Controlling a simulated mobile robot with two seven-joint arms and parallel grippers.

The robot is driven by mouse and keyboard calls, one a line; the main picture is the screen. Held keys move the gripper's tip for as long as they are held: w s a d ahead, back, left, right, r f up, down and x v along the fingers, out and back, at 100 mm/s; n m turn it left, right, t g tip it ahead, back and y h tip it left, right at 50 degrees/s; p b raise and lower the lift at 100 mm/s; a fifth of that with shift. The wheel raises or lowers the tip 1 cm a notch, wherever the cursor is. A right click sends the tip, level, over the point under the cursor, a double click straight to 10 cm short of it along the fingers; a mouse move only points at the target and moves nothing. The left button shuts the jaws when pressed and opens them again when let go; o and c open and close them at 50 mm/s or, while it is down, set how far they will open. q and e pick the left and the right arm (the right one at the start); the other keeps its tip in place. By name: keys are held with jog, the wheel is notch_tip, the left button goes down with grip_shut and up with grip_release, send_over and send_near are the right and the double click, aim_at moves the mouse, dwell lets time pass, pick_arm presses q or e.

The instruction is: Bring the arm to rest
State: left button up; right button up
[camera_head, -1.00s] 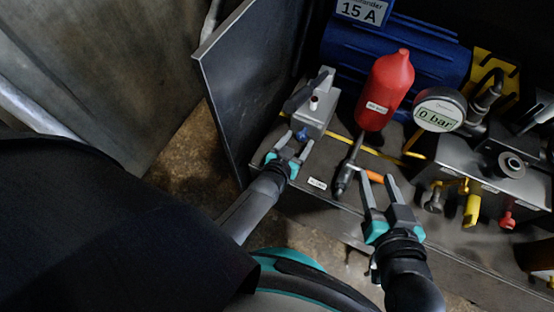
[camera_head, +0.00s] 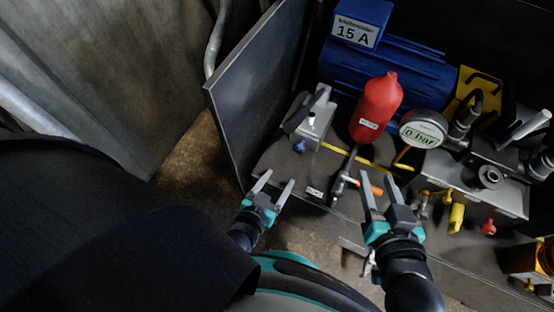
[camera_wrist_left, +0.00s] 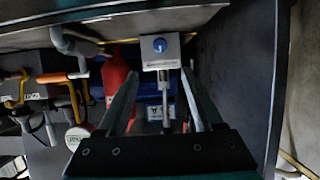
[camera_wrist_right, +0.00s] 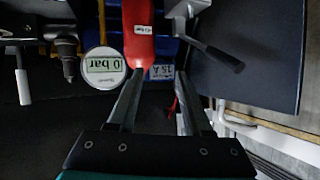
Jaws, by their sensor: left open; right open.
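My left gripper (camera_head: 271,190) is open and empty in the head view, in front of the machine's shelf and apart from the grey block with a lever and blue knob (camera_head: 309,125). In the left wrist view the same block (camera_wrist_left: 160,50) shows beyond the open fingers (camera_wrist_left: 160,110). My right gripper (camera_head: 376,192) is open and empty, close to the orange-handled valve (camera_head: 367,186) below the red bottle (camera_head: 377,106). In the right wrist view its fingers (camera_wrist_right: 158,98) are spread with nothing between them; whether they touch the valve cannot be told.
A dark open panel (camera_head: 262,88) stands left of the shelf. A blue motor (camera_head: 393,75) lies behind. A gauge reading 0 bar (camera_head: 423,129) and a grey valve block (camera_head: 470,180) with yellow and red knobs stand right. Free floor (camera_head: 185,160) shows at left.

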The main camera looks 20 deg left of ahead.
dwell(0.4)
